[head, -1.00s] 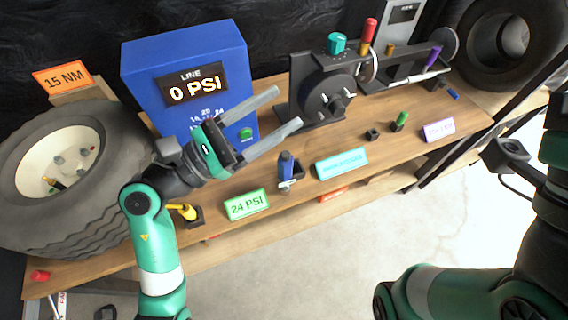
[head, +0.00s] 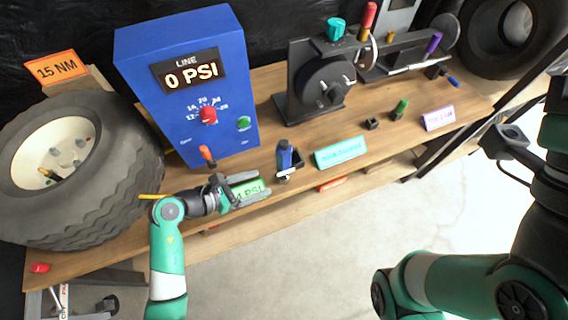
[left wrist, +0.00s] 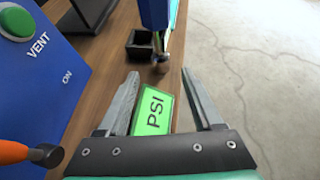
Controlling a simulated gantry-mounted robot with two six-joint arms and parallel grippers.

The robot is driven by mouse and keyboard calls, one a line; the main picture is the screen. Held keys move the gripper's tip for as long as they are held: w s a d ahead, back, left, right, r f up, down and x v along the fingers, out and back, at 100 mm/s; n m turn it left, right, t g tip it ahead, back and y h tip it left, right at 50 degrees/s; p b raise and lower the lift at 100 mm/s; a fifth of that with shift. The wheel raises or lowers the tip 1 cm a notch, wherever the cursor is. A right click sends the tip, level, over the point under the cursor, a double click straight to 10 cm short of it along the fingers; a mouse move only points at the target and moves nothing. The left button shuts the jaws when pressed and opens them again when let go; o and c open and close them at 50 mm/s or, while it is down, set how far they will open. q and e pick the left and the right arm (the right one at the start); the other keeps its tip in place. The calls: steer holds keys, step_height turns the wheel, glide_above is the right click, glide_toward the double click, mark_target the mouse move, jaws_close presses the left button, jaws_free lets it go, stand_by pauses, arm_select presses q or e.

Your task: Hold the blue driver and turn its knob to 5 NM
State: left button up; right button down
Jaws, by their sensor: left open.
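The blue driver (head: 284,157) stands roughly upright at the front edge of the workbench, beside a small dark holder. In the left wrist view its blue body (left wrist: 154,14) shows at the top, with a thin metal part and a brownish round end below. Its knob setting is too small to read. My left gripper (head: 254,190) is open and empty, left of the driver and apart from it. Its fingers (left wrist: 163,97) lie either side of the green PSI sign (left wrist: 154,110). My right arm shows at the right, but its gripper fingers do not.
A blue box (head: 185,85) reading 0 PSI stands behind, with an orange-handled tool (head: 207,155) in front. A large tyre (head: 120,190) is at left. A cyan sign (head: 341,152) stands right of the driver. A black wheel fixture (head: 325,85) is behind.

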mark_target(281, 177)
arm_select(q)
steer(key=b+x, duration=0.6)
steer(key=x, duration=0.2)
steer(key=shift+f, duration=0.2)
steer(key=shift+w+d+f+b, duration=0.15)
steer(key=shift+w+d+b, duration=0.2)
steer(key=shift+d+b, duration=0.2)
steer(key=c, duration=0.8)
